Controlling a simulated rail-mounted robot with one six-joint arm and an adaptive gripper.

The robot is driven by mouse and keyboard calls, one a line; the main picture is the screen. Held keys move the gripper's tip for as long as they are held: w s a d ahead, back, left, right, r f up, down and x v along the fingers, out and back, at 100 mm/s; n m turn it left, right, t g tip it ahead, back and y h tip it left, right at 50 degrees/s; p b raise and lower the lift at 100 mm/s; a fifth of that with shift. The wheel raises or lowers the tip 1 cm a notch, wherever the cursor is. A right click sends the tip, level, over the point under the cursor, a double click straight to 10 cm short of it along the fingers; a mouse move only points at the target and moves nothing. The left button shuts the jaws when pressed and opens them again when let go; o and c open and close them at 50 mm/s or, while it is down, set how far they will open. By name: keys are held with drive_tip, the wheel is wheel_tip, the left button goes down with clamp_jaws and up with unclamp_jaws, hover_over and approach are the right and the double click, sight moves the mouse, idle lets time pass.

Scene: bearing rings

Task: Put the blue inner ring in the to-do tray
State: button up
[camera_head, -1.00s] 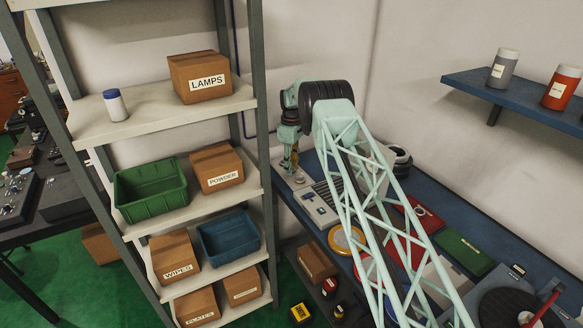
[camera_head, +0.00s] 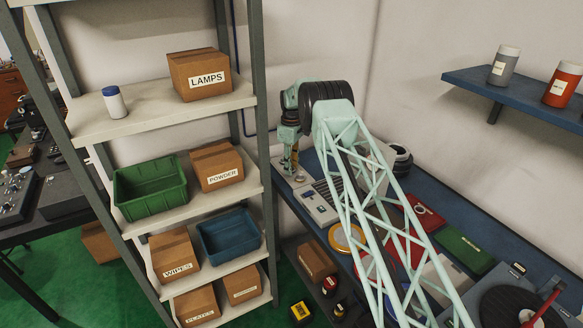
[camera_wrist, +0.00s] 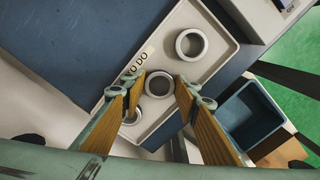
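The to-do tray (camera_wrist: 222,42) is pale, with a partly covered label reading "O DO" on its left rim in the wrist view. Three pale grey rings show there: one in the upper part (camera_wrist: 190,44), one between my fingertips (camera_wrist: 158,83), and one partly hidden behind the left finger (camera_wrist: 131,115). None looks clearly blue, so I cannot tell which is the blue inner ring. My gripper (camera_wrist: 160,86) is open over the tray, its fingers on either side of the middle ring with small gaps. In the head view my gripper (camera_head: 290,163) is small beside the shelf.
A blue bin (camera_head: 230,238) and a green bin (camera_head: 150,190) stand on the shelf rack, close to the left of my gripper. Labelled cardboard boxes share the shelves. The blue bench (camera_head: 505,258) carries a yellow-rimmed disc (camera_head: 345,238) and a green case (camera_head: 464,251).

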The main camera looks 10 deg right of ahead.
drive_tip(key=o, duration=0.4)
drive_tip(key=shift+r, duration=0.2)
drive_tip(key=shift+r, duration=5.85)
